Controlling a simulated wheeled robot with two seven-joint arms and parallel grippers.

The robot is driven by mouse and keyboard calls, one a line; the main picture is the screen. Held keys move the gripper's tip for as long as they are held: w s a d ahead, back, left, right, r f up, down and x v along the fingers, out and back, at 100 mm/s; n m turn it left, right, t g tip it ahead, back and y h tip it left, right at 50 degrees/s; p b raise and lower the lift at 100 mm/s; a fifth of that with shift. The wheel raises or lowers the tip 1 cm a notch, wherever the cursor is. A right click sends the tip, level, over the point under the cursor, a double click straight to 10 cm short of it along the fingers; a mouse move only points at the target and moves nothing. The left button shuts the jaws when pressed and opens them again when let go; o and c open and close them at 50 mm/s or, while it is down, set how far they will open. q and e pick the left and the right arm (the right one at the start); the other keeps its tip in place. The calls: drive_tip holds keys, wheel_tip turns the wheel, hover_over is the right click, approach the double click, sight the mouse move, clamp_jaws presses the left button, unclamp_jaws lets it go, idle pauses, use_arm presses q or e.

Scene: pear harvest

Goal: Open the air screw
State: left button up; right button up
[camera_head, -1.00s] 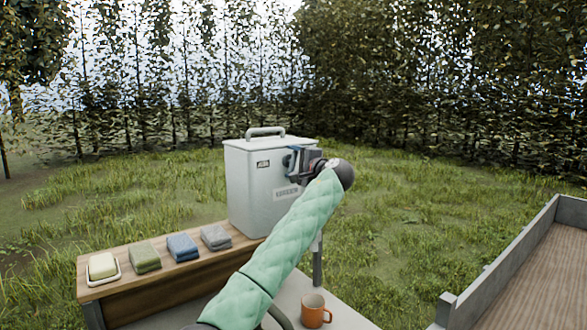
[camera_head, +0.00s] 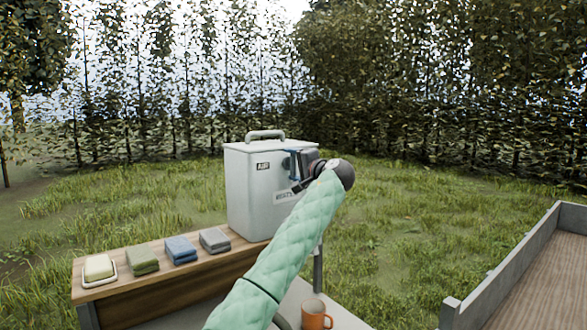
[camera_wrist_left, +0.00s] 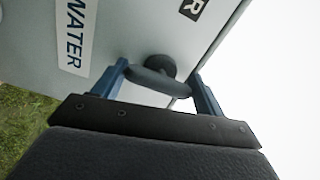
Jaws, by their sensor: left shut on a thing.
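A white water container (camera_head: 250,195) with a top handle stands on the wooden shelf. It has an "AIR" label and a lower label that reads "WATER" in the left wrist view (camera_wrist_left: 74,38). My left gripper (camera_head: 293,166) is at the upper right of the container's front. In the left wrist view its blue fingers (camera_wrist_left: 158,76) are shut on the grey bar of the air screw (camera_wrist_left: 150,83). The screw's dark round base sits against the container wall. In the head view the gripper and arm hide the screw. My right gripper is not in view.
The wooden shelf (camera_head: 150,281) also holds a soap dish (camera_head: 100,270) and green, blue and grey folded cloths (camera_head: 181,249). An orange mug (camera_head: 314,314) stands below my arm. A trailer bed (camera_head: 535,270) is at right. Grass and trees lie behind.

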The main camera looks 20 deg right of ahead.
sight(295, 166)
use_arm(q)
drive_tip(key=shift+f, duration=0.25)
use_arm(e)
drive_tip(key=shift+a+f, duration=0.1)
use_arm(q)
drive_tip(key=o, duration=0.9)
drive_tip(key=shift+r, duration=0.15)
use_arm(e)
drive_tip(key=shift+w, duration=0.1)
use_arm(q)
drive_tip(key=b+v, duration=0.1)
drive_tip(key=v, duration=0.5)
drive_tip(key=shift+b, duration=0.3)
drive_tip(key=shift+s+d, duration=0.15)
drive_tip(key=shift+s, duration=0.25)
drive_tip(key=shift+s+d, duration=0.15)
drive_tip(key=shift+s, duration=0.35)
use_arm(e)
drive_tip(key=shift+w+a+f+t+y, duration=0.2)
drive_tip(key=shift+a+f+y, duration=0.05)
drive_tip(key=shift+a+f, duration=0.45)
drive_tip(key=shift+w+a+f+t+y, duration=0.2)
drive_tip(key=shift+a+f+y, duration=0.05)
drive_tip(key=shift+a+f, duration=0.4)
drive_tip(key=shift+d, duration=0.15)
